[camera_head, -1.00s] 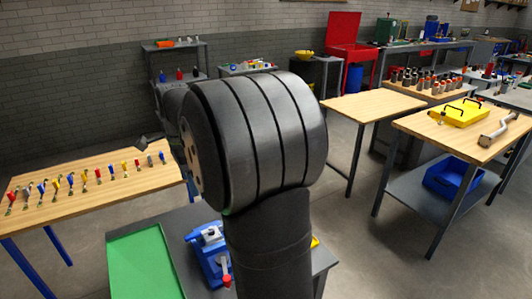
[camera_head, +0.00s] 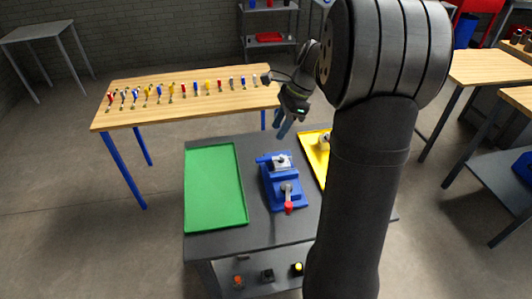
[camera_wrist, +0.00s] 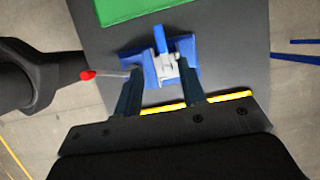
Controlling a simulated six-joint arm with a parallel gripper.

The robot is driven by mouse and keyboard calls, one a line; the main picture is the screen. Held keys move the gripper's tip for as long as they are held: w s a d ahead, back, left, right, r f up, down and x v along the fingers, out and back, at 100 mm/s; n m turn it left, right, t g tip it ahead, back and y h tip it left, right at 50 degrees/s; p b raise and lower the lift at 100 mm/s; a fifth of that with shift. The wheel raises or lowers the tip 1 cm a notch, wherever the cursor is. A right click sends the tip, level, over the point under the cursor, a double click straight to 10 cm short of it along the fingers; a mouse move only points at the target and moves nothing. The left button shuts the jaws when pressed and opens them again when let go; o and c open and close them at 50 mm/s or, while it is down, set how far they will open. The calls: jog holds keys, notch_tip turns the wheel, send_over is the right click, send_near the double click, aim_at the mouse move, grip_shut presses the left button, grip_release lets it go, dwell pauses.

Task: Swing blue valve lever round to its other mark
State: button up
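A blue vise (camera_head: 283,187) with a red-tipped handle (camera_head: 288,207) stands on the dark bench. A silver valve (camera_head: 281,161) sits in its top. The blue lever (camera_head: 263,158) points left toward the green tray in the head view; in the wrist view the lever (camera_wrist: 160,40) points up from the silver valve (camera_wrist: 167,67). My gripper (camera_head: 282,127) is above and behind the vise in the head view, fingers down. In the wrist view its two fingers (camera_wrist: 160,92) are apart with nothing gripped between them, and the vise shows beyond them.
A green tray (camera_head: 240,190) lies left of the vise. A yellow tray (camera_head: 309,143) with a pale part lies to the right, partly hidden by my arm. A wooden table (camera_head: 180,112) behind carries a row of coloured-handled pieces. A lower shelf (camera_head: 252,270) holds small items.

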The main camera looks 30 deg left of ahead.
aim_at(263, 158)
jog(key=x, duration=1.1)
grip_shut()
